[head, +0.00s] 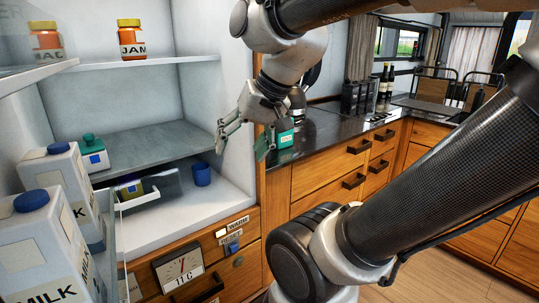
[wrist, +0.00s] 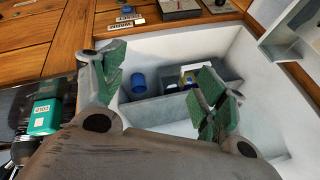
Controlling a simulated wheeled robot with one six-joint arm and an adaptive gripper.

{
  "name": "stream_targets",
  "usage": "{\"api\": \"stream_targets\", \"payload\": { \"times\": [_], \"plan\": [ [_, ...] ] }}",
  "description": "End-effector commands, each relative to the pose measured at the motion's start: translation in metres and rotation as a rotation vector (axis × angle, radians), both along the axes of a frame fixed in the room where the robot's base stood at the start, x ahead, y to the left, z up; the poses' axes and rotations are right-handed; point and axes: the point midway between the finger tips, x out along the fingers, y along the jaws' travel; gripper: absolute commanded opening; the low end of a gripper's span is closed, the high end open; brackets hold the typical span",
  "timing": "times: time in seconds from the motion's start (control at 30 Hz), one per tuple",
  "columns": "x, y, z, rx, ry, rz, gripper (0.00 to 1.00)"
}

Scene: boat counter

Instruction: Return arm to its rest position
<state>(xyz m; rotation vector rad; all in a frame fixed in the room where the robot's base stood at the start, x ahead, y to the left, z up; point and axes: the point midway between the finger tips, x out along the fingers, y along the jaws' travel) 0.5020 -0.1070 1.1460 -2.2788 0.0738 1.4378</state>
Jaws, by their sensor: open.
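My gripper (head: 247,138) is open and empty in the head view, at the right edge of the open white fridge cabinet (head: 207,60). Its two fingers with green pads also show in the wrist view (wrist: 160,88), spread wide above the fridge's lower compartment. My arm reaches in from the upper right of the head view. A blue cup (head: 202,174) stands in the lower compartment, apart from the fingers. It also shows between the fingers in the wrist view (wrist: 138,83).
Milk cartons (head: 45,245) stand in the fridge door at left. A jam jar (head: 132,40) is on the upper shelf. A green container (head: 284,133) stands on the dark counter (head: 325,124) close behind my gripper. A drawer (head: 146,190) sits in the lower compartment.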

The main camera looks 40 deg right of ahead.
Motion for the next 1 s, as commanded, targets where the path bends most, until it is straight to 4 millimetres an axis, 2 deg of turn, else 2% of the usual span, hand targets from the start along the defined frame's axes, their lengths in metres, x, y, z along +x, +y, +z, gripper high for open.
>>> {"api": "stream_targets", "payload": {
  "times": [0.03,0.1,0.2,0.8,0.87,1.0],
  "plan": [
    [-0.015,-0.011,-0.01,-0.1,0.018,0.088,0.72],
    [-0.029,-0.026,-0.019,-0.215,0.041,0.187,0.72],
    [-0.04,-0.038,-0.025,-0.31,0.063,0.27,0.72],
    [-0.043,-0.042,-0.025,-0.337,0.069,0.294,0.72],
    [-0.043,-0.042,-0.025,-0.337,0.069,0.294,0.64],
    [-0.043,-0.042,-0.025,-0.336,0.069,0.293,0.39]
  ]
}}
